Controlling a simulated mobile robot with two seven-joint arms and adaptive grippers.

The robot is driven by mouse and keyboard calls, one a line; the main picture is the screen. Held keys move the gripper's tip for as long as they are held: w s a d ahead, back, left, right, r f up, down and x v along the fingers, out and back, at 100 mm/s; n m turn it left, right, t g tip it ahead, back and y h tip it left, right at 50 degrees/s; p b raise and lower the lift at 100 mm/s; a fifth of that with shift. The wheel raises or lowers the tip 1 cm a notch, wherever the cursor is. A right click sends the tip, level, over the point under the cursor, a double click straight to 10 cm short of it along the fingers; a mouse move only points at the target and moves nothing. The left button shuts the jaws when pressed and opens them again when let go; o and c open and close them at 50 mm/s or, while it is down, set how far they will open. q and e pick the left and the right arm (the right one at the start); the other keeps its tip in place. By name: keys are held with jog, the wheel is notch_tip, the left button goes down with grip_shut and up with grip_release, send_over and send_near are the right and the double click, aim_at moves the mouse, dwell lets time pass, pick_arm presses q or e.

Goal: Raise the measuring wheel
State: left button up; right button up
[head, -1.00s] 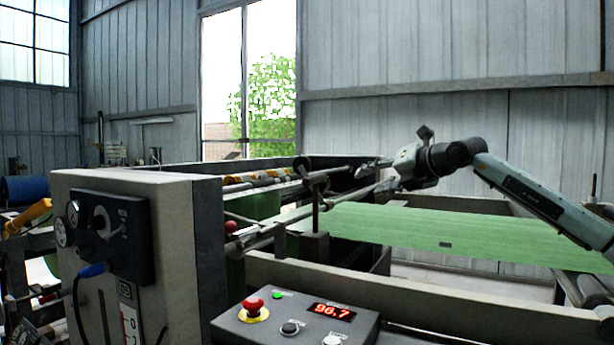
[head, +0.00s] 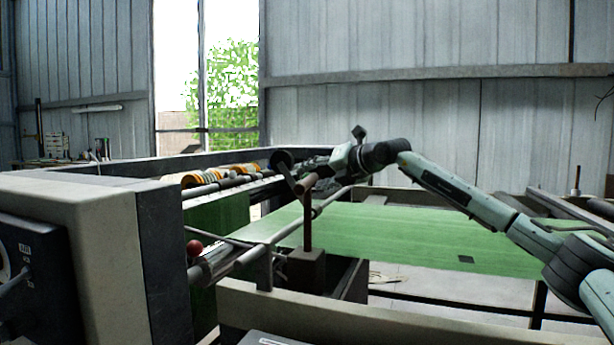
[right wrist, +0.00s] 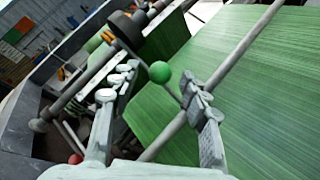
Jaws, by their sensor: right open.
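The measuring wheel (head: 281,160) is a dark disc on a short arm by an upright brown post (head: 307,222), beside the green web. In the right wrist view the dark wheel (right wrist: 128,25) is at the top, with a thin rod running down from near it. A green ball knob (right wrist: 160,72) shows by this rod. My right gripper (right wrist: 158,76) is open, its fingers either side of the knob, with no clear contact. In the head view the right gripper (head: 318,166) is just right of the wheel, partly hidden by the post and arm. My left gripper is out of view.
The green web (head: 400,235) spreads flat under my right arm. A long bar (head: 290,222) crosses beside the post. A red ball knob (head: 193,248) is on the near left. A pale machine cabinet (head: 105,235) blocks the left foreground. Yellow rings (head: 240,170) sit on a shaft behind.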

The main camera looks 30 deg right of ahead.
jog(key=shift+x, duration=1.55)
grip_shut()
